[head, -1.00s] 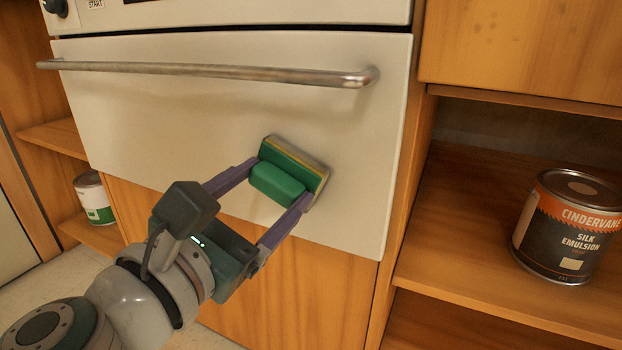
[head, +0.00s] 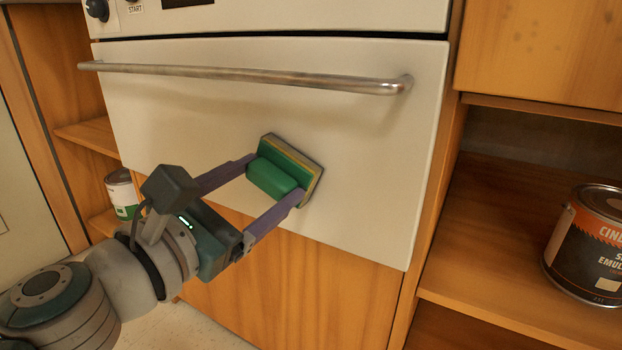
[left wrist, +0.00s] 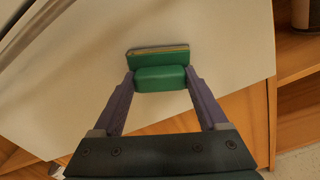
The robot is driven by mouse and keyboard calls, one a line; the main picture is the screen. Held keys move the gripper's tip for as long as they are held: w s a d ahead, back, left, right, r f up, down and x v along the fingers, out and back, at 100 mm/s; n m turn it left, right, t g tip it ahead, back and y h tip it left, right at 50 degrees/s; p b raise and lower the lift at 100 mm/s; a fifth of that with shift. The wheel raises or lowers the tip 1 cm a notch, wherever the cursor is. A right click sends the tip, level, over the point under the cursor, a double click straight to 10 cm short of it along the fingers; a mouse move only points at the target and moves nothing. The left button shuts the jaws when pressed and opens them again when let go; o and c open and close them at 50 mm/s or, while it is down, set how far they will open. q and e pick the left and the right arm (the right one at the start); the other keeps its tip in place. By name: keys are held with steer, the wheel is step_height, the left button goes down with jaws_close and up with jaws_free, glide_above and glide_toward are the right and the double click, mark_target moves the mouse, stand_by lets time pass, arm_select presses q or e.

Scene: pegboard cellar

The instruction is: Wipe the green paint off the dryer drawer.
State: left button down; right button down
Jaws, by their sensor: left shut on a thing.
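The dryer drawer (head: 370,150) is a closed cream front with a metal bar handle (head: 250,77) across its top. My left gripper (head: 276,178) is shut on the green grip of a sponge wiper (head: 290,160), which has a yellowish layer and a darker pad edge. The wiper is at the lower middle of the drawer front, its pad facing it. I cannot tell whether it touches. It also shows in the left wrist view (left wrist: 160,78), between both fingers. I see no green paint on the bare drawer; the patch behind the wiper is hidden. My right gripper is not in view.
A dark paint can (head: 590,250) stands on the right wooden shelf (head: 480,245). A white and green can (head: 121,193) stands on a left shelf. Wooden panels (head: 300,295) lie below the drawer. The space before the drawer's right part is free.

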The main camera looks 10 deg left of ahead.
arm_select(q)
steer(key=shift+v, duration=2.95)
steer(key=v, duration=0.3)
steer(key=shift+w, duration=0.1)
steer(key=c, duration=0.5)
jaws_free()
jaws_close()
